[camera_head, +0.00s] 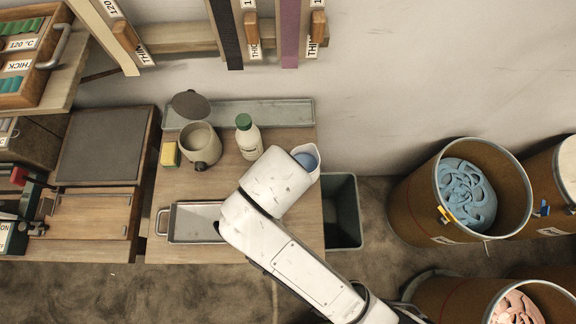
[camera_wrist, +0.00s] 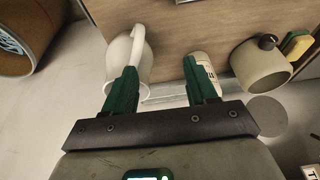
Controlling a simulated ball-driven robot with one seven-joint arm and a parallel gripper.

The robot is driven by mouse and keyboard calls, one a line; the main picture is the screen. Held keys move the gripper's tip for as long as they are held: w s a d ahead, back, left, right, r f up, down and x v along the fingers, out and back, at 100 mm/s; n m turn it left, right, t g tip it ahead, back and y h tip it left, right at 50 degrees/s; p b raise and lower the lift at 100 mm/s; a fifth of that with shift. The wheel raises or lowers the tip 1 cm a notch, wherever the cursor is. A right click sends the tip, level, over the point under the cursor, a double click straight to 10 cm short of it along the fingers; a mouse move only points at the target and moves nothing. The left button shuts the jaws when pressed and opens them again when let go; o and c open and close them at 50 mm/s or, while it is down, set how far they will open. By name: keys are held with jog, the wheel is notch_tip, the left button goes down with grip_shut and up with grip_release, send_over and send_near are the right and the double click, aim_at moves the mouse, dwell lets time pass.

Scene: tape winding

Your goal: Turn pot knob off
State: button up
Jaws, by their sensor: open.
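The pot (camera_head: 203,141) is a round beige-grey vessel, standing upright and open-topped on the wooden worktop. A small dark knob (camera_head: 201,166) shows on its near side. In the wrist view the pot (camera_wrist: 258,72) is at the upper right, with the dark knob (camera_wrist: 267,42) on its side. My gripper (camera_wrist: 160,66) has two green fingers spread apart with nothing between them. It is apart from the pot, pointing at the worktop between a white jug (camera_wrist: 128,58) and a white bottle (camera_wrist: 203,69). In the head view my arm hides the gripper.
The green-capped bottle (camera_head: 248,140) and the jug (camera_head: 307,158) with blue content stand right of the pot. A yellow sponge (camera_head: 170,154) is left of it, a dark round lid (camera_head: 191,104) behind. A metal tray (camera_head: 195,224) lies in front. Barrels (camera_head: 415,200) stand right.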

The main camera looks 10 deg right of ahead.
jog(key=shift+s+d, duration=0.3)
jog(key=shift+d, duration=0.55)
